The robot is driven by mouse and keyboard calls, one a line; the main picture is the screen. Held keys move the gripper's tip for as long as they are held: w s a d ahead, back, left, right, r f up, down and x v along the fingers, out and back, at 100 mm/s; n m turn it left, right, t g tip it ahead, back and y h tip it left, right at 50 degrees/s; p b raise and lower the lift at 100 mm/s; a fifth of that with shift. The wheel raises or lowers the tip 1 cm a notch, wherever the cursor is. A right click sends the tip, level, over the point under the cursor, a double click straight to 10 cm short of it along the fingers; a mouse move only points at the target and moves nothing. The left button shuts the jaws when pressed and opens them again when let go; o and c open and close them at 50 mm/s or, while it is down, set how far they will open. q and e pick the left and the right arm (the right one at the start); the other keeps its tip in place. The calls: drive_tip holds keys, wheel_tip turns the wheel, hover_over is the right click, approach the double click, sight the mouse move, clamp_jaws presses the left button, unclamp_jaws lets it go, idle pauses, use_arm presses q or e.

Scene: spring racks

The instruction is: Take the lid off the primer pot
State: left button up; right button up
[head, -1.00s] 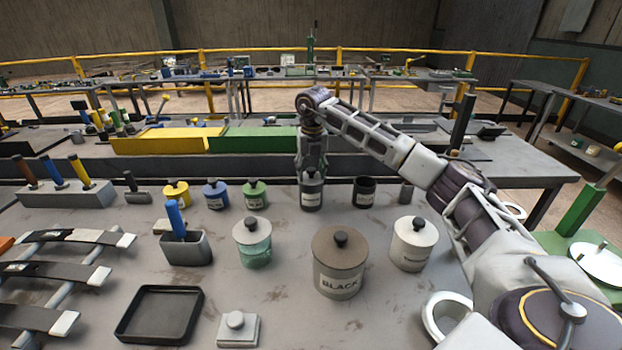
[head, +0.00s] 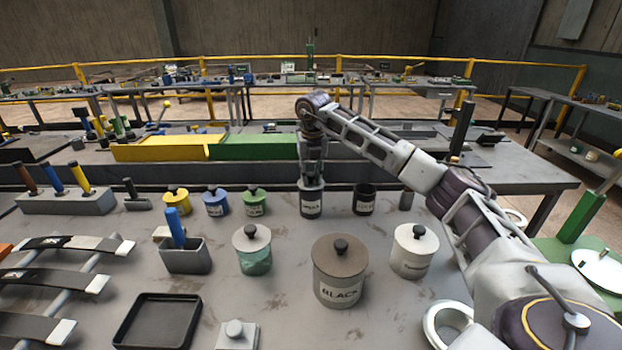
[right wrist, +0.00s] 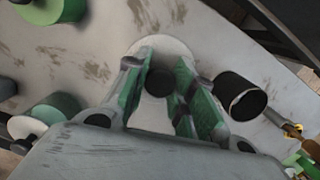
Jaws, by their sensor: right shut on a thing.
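A small dark grey pot (head: 311,207) with a pale label stands toward the back of the table in the head view. The label is too small to read surely, so I cannot confirm that it is the primer pot. My right gripper (head: 312,174) points straight down over it. In the right wrist view my gripper (right wrist: 160,86) has its green-padded fingers on either side of a dark knob (right wrist: 159,76), shut on it. The pale round lid (right wrist: 183,50) shows under the knob. The lid appears to sit on the pot. My left gripper is not in view.
A dark open-topped pot (head: 364,201) stands close on the right. Green (head: 254,204) and blue (head: 215,203) lidded pots stand to the left. A large BLACK pot (head: 339,279) and a white lidded pot (head: 413,259) stand nearer. An empty black tray (head: 158,322) lies front left.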

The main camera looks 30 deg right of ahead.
sight(311, 174)
wheel_tip(311, 174, up, 8)
drive_tip(key=shift+p, duration=0.3)
drive_tip(key=shift+r, duration=0.6)
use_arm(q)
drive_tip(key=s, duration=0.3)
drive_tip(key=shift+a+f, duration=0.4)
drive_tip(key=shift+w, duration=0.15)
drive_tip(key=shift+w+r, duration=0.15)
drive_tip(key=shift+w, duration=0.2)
